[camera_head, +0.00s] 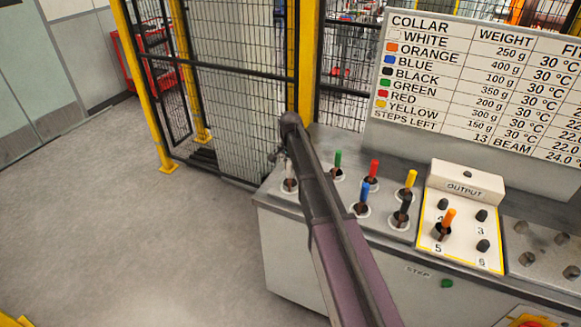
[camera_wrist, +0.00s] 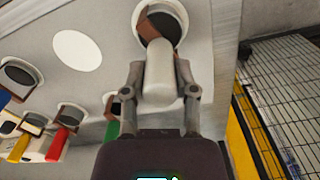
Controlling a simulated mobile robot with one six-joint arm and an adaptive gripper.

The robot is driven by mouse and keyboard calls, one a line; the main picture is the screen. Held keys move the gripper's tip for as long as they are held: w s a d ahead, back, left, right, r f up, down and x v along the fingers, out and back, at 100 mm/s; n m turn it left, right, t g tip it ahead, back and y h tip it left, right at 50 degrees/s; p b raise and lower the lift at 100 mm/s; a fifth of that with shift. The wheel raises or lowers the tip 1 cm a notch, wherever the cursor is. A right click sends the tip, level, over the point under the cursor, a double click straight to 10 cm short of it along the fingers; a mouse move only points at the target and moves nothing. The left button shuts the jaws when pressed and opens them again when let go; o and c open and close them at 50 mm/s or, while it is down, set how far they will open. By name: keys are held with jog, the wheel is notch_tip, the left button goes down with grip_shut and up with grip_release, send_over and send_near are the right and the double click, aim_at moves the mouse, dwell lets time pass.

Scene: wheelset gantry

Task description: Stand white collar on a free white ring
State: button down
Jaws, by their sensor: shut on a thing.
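The white collar (camera_wrist: 159,72) is upright between the fingers of my gripper (camera_wrist: 160,80), which is shut on its white stem. Its brown and black base is over a white ring (camera_wrist: 203,24) near the panel's edge. I cannot tell whether the base touches the ring. In the head view, the collar (camera_head: 290,171) is partly hidden by my gripper (camera_head: 283,158) and wrist at the panel's left end. A bare white ring (camera_wrist: 78,50) lies left of the collar in the wrist view. My arm appears to hide it in the head view.
Green (camera_head: 337,161), red (camera_head: 374,168), blue (camera_head: 364,193), black (camera_head: 405,203) and yellow (camera_head: 411,178) collars stand on rings. The orange collar (camera_head: 449,217) stands on the output box (camera_head: 460,185). A signboard (camera_head: 470,80) rises behind. A mesh fence (camera_head: 235,90) borders the panel's left end.

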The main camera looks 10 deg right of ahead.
jog(key=shift+c, duration=1.6)
grip_release()
jog(key=shift+r, duration=0.15)
